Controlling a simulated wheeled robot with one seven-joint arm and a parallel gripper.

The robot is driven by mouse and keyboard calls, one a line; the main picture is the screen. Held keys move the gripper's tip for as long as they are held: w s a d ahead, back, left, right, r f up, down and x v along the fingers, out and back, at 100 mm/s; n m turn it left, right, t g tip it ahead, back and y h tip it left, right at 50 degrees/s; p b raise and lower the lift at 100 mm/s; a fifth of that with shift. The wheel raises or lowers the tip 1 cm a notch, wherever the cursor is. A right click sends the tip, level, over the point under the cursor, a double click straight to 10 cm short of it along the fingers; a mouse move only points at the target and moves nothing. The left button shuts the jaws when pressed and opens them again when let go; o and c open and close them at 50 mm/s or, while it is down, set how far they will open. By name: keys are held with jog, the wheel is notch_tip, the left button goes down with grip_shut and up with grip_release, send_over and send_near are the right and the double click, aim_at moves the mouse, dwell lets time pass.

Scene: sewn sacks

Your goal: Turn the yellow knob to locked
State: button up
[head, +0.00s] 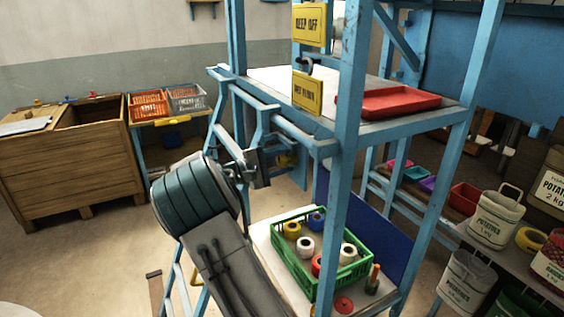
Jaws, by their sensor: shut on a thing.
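My gripper (264,168) is at the blue frame in the middle of the view, just below the upper shelf. It is seen from behind and the side, and its fingertips are mostly hidden. A small yellow patch, the yellow knob (285,160), shows right at the fingertips against a blue plate (299,172). The gripper is shut on it. Most of the knob is covered, so its turn angle and any locked mark cannot be made out.
Blue posts (345,150) and rails stand close around my gripper. Above are yellow signs (308,92) and a red tray (400,102). Below, a green crate (312,278) holds several tape rolls. A wooden box (70,165) stands left, potato sacks (495,218) right. Open floor lies left.

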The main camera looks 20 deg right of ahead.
jog(key=o, duration=1)
jog(key=shift+a, duration=0.1)
jog(key=a+b, duration=0.1)
jog(key=a, duration=0.6)
jog(key=a+b, duration=0.2)
jog(key=a, duration=0.4)
jog(key=shift+s+a, duration=0.2)
jog(key=shift+a, duration=0.15)
